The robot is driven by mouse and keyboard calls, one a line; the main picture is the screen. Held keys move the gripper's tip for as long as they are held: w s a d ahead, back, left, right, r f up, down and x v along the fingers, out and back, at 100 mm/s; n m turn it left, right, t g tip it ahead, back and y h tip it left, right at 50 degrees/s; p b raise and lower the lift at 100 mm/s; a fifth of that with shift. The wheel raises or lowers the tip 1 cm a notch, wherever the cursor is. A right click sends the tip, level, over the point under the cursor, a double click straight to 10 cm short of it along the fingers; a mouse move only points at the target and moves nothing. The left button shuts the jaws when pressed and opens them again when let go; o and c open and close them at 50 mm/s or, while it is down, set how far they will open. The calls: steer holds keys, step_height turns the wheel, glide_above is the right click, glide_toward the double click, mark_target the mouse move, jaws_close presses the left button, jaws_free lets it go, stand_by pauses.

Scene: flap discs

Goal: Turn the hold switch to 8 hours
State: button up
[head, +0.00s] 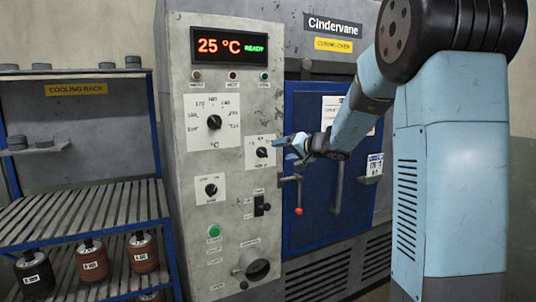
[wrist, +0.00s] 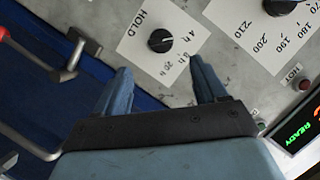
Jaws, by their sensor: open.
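The hold switch is a round black knob (head: 262,152) on a white plate on the grey control panel. In the wrist view the knob (wrist: 160,40) sits beside the word HOLD, with 4 h and 8 h marks on its right; another mark below is hard to read. I cannot tell surely which mark its pointer faces. My gripper (head: 284,145) is just right of the knob in the head view. In the wrist view my gripper (wrist: 160,75) is open and empty, its blue fingers spread to either side below the knob, apart from it.
A larger temperature dial (head: 214,122) is up and left of the switch, and another knob (head: 211,190) is lower left. The display (head: 230,47) reads 25 °C READY. The blue oven door (head: 320,215) has a red-tipped lever (head: 299,210) close below my gripper. A cooling rack (head: 90,205) stands left.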

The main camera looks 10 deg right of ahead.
mark_target(266, 155)
steer(key=x, duration=0.9)
steer(key=shift+a, duration=0.1)
steer(key=c, duration=1.1)
steer(key=shift+o, duration=0.2)
steer(key=shift+f, duration=0.1)
steer(key=m+y, duration=0.1)
steer(key=m, duration=0.1)
steer(key=m+y, duration=0.1)
steer(key=m, duration=0.1)
steer(key=shift+d+f, duration=0.25)
steer(key=shift+f, duration=0.05)
steer(key=shift+f+m+t+y, duration=0.2)
steer(key=shift+m+t+y, duration=0.45)
steer(key=shift+m, duration=0.85)
steer(key=shift+f, duration=0.1)
